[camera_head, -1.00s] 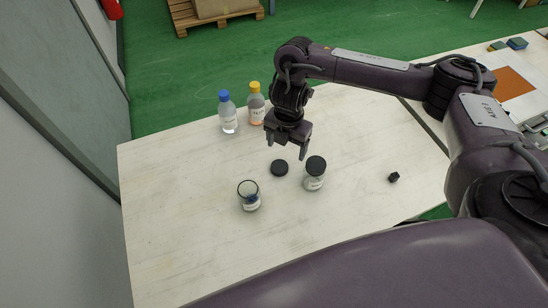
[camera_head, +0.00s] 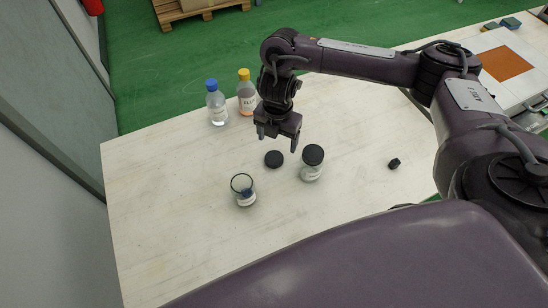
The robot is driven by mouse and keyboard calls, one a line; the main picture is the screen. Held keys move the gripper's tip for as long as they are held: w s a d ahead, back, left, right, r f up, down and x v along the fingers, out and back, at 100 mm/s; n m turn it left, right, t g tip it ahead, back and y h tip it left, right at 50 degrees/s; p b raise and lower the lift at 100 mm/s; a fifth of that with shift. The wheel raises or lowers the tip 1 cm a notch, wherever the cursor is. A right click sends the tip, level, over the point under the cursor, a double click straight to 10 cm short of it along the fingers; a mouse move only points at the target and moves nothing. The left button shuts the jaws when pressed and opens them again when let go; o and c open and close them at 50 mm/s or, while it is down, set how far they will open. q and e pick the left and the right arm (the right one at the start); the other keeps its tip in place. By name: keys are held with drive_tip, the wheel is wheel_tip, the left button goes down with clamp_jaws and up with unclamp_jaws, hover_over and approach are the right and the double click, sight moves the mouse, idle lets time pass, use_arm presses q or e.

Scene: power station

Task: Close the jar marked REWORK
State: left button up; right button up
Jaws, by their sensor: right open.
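An open glass jar (camera_head: 245,198) with something blue inside and a white label stands upright on the table. A second glass jar (camera_head: 311,173) with a black lid on it stands to its right. A loose black lid (camera_head: 274,159) lies flat on the table between and a little behind the two jars. The lettering on both jar labels is too small to read. My right gripper (camera_head: 277,143) is open and empty, its fingers pointing down just above and behind the loose lid, not visibly touching it. My left gripper is not in view.
A blue-capped bottle (camera_head: 216,104) and a yellow-capped bottle (camera_head: 246,94) stand at the back edge, left of my right gripper. A small black object (camera_head: 394,163) lies to the right. The table's (camera_head: 160,215) left and front areas are clear.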

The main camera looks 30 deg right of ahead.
sight(274, 157)
wheel_tip(274, 157, down, 2)
drive_tip(key=shift+f+b, duration=0.15)
drive_tip(key=shift+b, duration=0.35)
drive_tip(key=shift+w+f, duration=0.1)
drive_tip(key=shift+f, duration=0.1)
drive_tip(key=shift+a+f, duration=0.15)
drive_tip(key=shift+f, duration=0.15)
drive_tip(key=f, duration=0.1)
drive_tip(key=f+b, duration=0.1)
drive_tip(key=f, duration=0.1)
drive_tip(key=f+b, duration=0.1)
drive_tip(key=shift+w+a+f, duration=0.1)
drive_tip(key=shift+a+f, duration=0.15)
drive_tip(key=shift+f, duration=0.1)
drive_tip(key=shift+r, duration=0.1)
drive_tip(key=shift+c, duration=0.4)
drive_tip(key=c, duration=1)
